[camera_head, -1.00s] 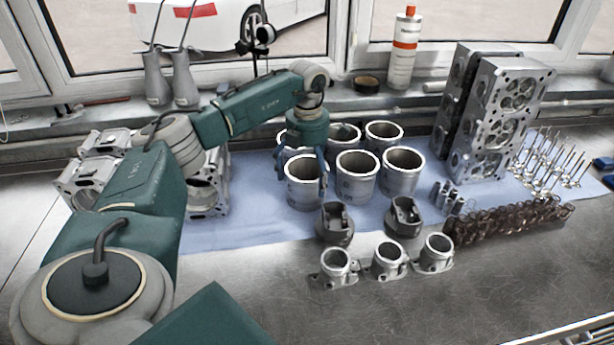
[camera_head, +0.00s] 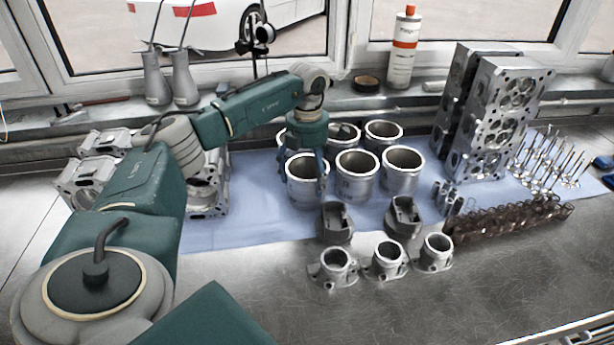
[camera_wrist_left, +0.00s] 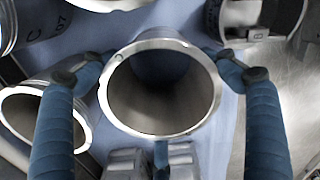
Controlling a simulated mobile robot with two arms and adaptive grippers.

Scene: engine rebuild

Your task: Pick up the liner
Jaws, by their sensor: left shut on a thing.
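A grey metal cylinder liner (camera_head: 306,188) with an open top stands upright at the front left of a group of several similar liners on a blue cloth. My left gripper (camera_head: 308,165) comes down over it from above, one finger on each side. In the left wrist view the liner's round rim and dark bore (camera_wrist_left: 160,95) lie between the two blue fingers of my left gripper (camera_wrist_left: 165,70), whose tips press on its outer wall. The gripper is shut on this liner. Whether its base is clear of the cloth I cannot tell. My right gripper is not in view.
Neighbouring liners (camera_head: 356,182) stand close on the right and behind. Two dark pistons (camera_head: 336,224) and several flanged cylinders (camera_head: 387,262) stand in front. Cylinder heads (camera_head: 500,125), valves (camera_head: 550,165) and springs (camera_head: 505,219) are to the right. The front of the metal bench (camera_head: 470,300) is clear.

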